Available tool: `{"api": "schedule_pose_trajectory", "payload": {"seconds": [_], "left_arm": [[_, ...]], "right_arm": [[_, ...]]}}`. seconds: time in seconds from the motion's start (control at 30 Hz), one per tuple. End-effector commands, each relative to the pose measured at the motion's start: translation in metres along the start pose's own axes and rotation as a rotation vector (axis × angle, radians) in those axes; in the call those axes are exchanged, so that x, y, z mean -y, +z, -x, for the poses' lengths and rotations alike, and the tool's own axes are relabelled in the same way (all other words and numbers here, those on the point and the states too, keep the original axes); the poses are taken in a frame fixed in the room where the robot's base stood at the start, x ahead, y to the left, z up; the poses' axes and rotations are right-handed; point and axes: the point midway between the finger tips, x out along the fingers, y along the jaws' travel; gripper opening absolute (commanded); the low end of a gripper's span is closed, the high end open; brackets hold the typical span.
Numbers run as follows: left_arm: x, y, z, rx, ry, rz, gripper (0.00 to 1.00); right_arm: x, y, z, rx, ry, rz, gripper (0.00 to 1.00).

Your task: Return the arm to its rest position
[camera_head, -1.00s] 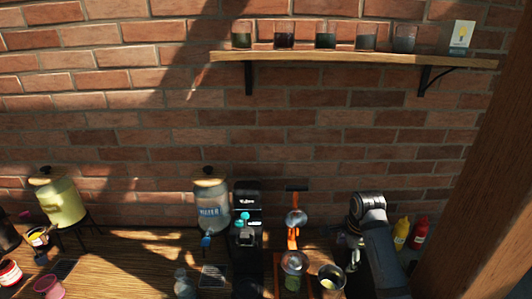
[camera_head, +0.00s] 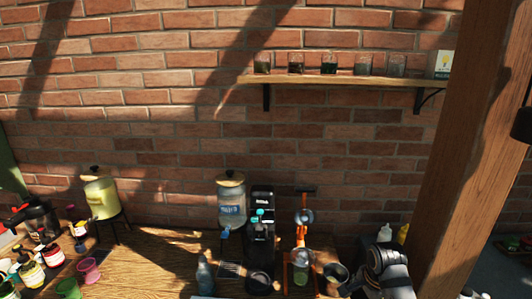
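My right arm (camera_head: 386,272) shows at the bottom edge of the head view, right of the dark cup (camera_head: 335,274) and in front of the bottles. Its dark rounded links stand low over the table. Its gripper fingers cannot be made out, so I cannot tell whether they are open or shut, or whether they hold anything. My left arm and gripper are not in view.
An orange press (camera_head: 301,238) with a glass jar (camera_head: 301,273), a black machine (camera_head: 262,218) and a water dispenser (camera_head: 231,203) stand nearby. A yellow dispenser (camera_head: 101,196) and pots are at left. A wooden post (camera_head: 455,150) rises at right. A shelf (camera_head: 330,80) holds several glasses.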

Motion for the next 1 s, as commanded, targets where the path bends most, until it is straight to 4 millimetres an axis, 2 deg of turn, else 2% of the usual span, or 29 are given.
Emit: {"api": "schedule_pose_trajectory", "payload": {"seconds": [0.2, 0.4, 0.7, 0.97, 1.0], "left_arm": [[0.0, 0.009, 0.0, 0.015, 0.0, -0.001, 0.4], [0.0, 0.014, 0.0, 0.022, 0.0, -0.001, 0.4], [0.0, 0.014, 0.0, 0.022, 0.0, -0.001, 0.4], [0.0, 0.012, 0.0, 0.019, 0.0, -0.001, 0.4], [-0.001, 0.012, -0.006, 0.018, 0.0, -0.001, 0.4]], "right_arm": [[-0.047, 0.02, -0.024, -0.021, -0.01, 0.291, 0.76], [-0.1, 0.041, -0.036, -0.05, -0.024, 0.632, 0.76], [-0.171, 0.067, -0.028, -0.096, -0.037, 1.108, 0.76], [-0.216, 0.082, -0.007, -0.134, -0.035, 1.437, 0.76], [-0.215, 0.081, -0.025, -0.132, -0.032, 1.437, 0.76]]}}
